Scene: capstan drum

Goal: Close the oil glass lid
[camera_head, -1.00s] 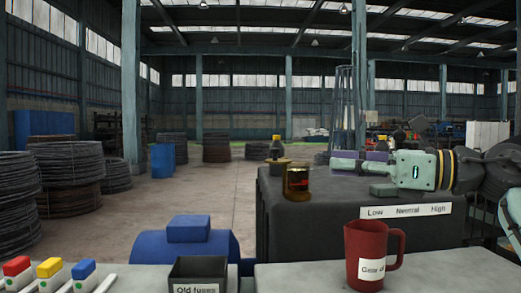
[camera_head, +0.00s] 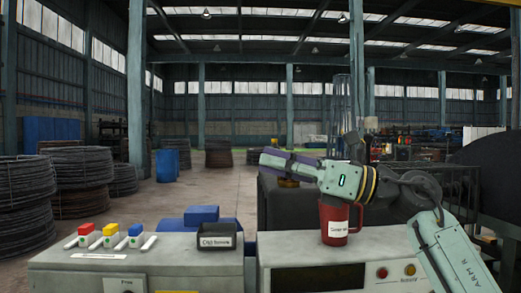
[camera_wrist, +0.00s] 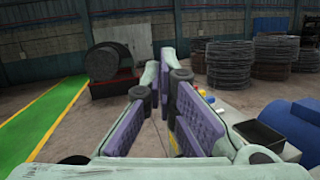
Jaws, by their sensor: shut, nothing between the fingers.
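My gripper (camera_head: 268,160) is shut and empty, with purple finger pads, and points left over the dark block. It also shows in the wrist view (camera_wrist: 160,75), where the fingers lean together at their tips. The oil glass (camera_head: 288,183) is almost wholly hidden behind and below my gripper; only a small amber-brown part shows. I cannot see its lid, nor tell whether the gripper touches the glass. The oil glass cannot be made out in the wrist view.
The dark block (camera_head: 272,215) stands behind a grey cabinet (camera_head: 300,262). A red mug (camera_head: 335,222) stands on the cabinet in front of my arm. A black tray (camera_head: 217,238) and colored switches (camera_head: 110,237) are at left. Air left of my gripper is clear.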

